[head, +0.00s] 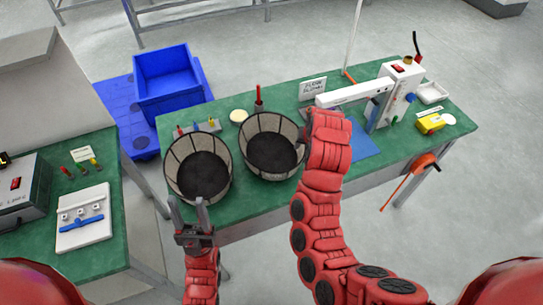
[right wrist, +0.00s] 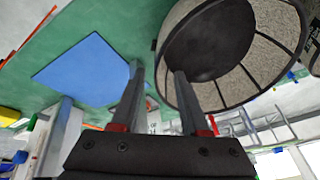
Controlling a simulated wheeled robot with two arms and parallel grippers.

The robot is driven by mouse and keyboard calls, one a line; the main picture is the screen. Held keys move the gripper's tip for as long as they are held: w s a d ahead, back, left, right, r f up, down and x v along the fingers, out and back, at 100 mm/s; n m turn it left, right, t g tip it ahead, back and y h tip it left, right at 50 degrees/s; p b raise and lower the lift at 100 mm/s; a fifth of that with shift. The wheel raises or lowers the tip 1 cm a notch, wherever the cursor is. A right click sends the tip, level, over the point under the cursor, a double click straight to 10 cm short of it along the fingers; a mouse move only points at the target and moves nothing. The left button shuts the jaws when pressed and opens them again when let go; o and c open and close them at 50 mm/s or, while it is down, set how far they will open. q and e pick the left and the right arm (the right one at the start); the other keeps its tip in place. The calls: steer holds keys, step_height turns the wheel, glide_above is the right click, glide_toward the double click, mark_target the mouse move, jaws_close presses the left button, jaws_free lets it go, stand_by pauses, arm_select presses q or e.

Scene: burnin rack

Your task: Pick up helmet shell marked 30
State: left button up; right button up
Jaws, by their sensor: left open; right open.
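Two bowl-shaped shells with dark rims, pale mesh-like sides and dark bottoms stand side by side on the green table. The left shell (head: 198,178) and the right shell (head: 272,148) show no readable number, so I cannot tell which is marked 30. My left gripper (head: 187,208) is open and empty, just in front of the left shell. My right arm reaches beside the right shell in the head view, hiding its own gripper. In the right wrist view my right gripper (right wrist: 160,75) is open, and a shell (right wrist: 265,70) lies close beyond its right finger.
A blue mat (head: 366,142) lies right of my right arm; it also shows in the right wrist view (right wrist: 88,70). A white press-like device (head: 398,88) and a yellow box (head: 430,124) stand further right. A blue bin (head: 170,78) stands beyond the table. A side bench (head: 90,255) is at left.

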mark_target(302, 150)
steer(key=shift+w+f, duration=0.1)
steer(key=shift+f, duration=0.2)
steer(key=shift+w+f+p, duration=0.15)
steer(key=shift+f+p, duration=0.05)
steer(key=shift+p, duration=0.15)
steer(key=p+x, duration=0.2)
steer(key=x, duration=0.2)
steer(key=shift+w+f, duration=0.2)
steer(key=shift+f, duration=0.15)
jaws_close()
stand_by(0.8)
